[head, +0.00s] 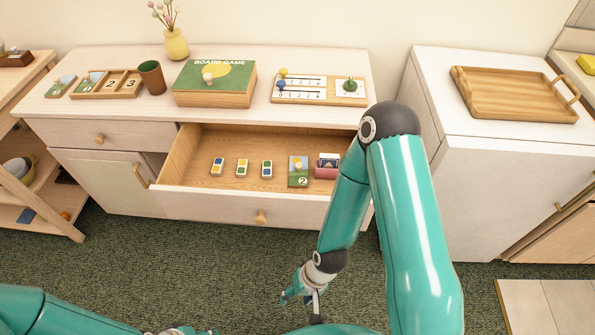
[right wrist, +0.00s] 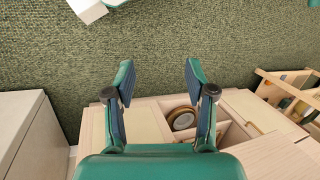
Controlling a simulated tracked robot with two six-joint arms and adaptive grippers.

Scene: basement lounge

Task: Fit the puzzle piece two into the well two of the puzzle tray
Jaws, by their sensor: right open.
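Puzzle piece two (head: 298,171), a small picture tile marked 2, is in the open drawer, right of the middle. The puzzle tray (head: 105,96) is on the cabinet top at the left. Its left well holds a picture tile; well two (head: 112,83) shows a bare 2, and the well to its right shows a 3. My right gripper (head: 297,291) is low in front of the drawer, apart from the piece. The right wrist view shows its fingers (right wrist: 158,82) spread and empty. My left gripper (head: 188,331) is partly cut off at the bottom edge.
The open drawer (head: 262,209) also holds several domino-like tiles (head: 242,168) and a small red box (head: 327,168). A brown cup (head: 151,77) stands close to the tray's right side, then the board game box (head: 215,85). Another picture tile (head: 60,86) lies left of the tray.

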